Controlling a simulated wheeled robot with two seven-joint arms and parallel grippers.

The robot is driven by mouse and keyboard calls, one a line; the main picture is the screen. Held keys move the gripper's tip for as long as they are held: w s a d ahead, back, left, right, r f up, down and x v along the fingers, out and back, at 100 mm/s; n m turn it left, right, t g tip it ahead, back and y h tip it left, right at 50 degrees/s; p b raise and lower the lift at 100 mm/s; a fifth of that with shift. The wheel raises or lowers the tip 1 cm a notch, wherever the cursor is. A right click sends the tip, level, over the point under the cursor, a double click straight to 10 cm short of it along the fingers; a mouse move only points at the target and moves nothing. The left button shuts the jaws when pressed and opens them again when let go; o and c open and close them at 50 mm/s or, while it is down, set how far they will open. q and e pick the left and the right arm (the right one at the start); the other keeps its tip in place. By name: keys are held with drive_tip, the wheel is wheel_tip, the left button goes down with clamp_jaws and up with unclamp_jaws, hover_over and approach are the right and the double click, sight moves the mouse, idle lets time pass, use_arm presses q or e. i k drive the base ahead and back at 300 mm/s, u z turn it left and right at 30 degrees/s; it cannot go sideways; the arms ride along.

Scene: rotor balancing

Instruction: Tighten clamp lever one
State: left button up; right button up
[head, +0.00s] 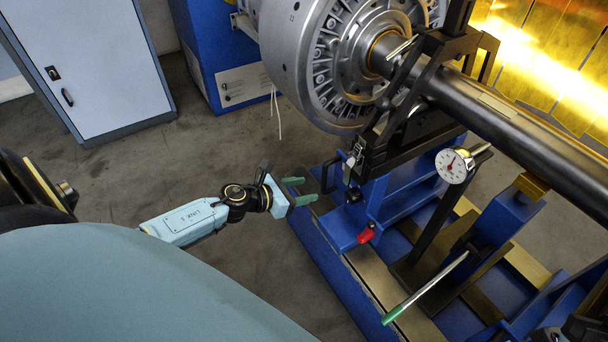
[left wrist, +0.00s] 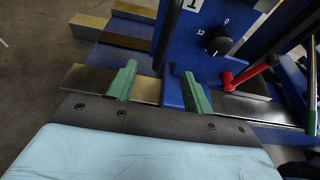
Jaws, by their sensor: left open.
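My left gripper (head: 299,191) is open and empty, with green fingers, at the left edge of the blue stand (head: 318,228). In the left wrist view its fingers (left wrist: 158,86) are apart over the metal rail (left wrist: 85,80), with nothing between them. A lever with a red handle (head: 366,235) sits low on the stand, right of and below the gripper in the head view. In the left wrist view the red lever (left wrist: 240,76) is right of the fingers, apart from them. My right gripper is not clearly in view.
A black knob (left wrist: 217,41) marked 0 and 12 is beside the red lever. A rod with a green handle (head: 398,312), a dial gauge (head: 454,166) and the rotor shaft (head: 500,118) are to the right. Floor left of the stand is free.

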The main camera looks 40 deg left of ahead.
sight(367, 234)
drive_tip(key=k, duration=1)
